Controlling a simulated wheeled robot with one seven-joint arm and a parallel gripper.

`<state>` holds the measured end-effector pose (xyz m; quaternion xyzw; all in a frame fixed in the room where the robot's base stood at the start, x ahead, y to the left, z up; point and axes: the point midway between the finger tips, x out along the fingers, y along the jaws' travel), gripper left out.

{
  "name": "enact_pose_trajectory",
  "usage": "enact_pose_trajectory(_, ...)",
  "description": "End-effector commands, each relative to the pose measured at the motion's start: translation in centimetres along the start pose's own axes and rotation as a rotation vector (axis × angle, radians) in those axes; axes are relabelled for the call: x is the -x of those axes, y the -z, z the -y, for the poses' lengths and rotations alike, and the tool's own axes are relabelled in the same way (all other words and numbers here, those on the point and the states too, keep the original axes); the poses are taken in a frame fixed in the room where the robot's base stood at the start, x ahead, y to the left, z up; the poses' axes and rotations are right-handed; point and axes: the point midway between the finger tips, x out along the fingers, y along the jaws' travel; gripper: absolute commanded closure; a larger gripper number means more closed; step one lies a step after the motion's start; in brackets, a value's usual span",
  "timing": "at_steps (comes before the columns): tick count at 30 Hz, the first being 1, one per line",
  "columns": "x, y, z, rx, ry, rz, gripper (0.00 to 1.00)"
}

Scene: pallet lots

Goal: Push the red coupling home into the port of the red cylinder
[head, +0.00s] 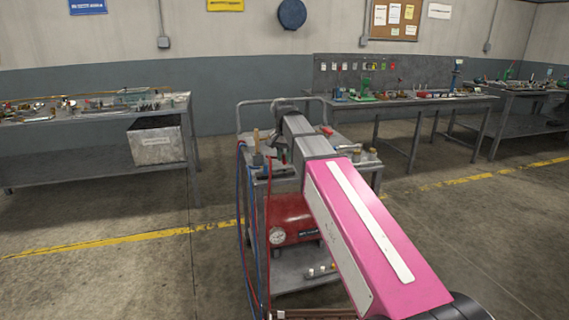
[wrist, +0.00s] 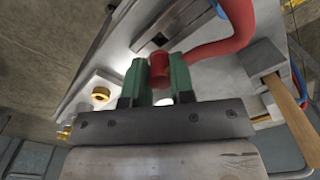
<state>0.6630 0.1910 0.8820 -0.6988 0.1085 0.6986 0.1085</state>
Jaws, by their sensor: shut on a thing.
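In the wrist view, my gripper (wrist: 159,72) has its two green fingers shut on the red coupling (wrist: 160,60). A red hose (wrist: 220,45) curves away to the right close by. A dark square opening (wrist: 167,42) shows in a pale metal surface just beyond the coupling; whether it is the port, and whether the two touch, I cannot tell. In the head view, a red cylinder (head: 292,216) with a round gauge lies on the lower part of a grey cart. My pink arm covers part of the cart, and the gripper and coupling are not clear there.
The cart (head: 305,284) carries hanging red and blue hoses (head: 244,200) on its left side. A brass fitting (wrist: 100,95) and a wooden handle (wrist: 286,110) flank my gripper. Workbenches (head: 90,118) (head: 400,100) stand behind, left and right. The floor beside the cart is clear.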

Motion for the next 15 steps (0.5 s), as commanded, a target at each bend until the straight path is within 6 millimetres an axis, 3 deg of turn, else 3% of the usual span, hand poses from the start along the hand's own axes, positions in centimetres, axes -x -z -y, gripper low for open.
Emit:
enact_pose_trajectory(1, 1.2, 0.1, 0.1, 0.0, 0.001, -0.002, 0.98)
enact_pose_trajectory(6, 3.3, -4.4, 0.8, 0.003, 0.001, -0.001, 0.98)
enact_pose_trajectory(15, 6.6, -9.6, 2.1, 0.002, 0.001, -0.001, 0.98)
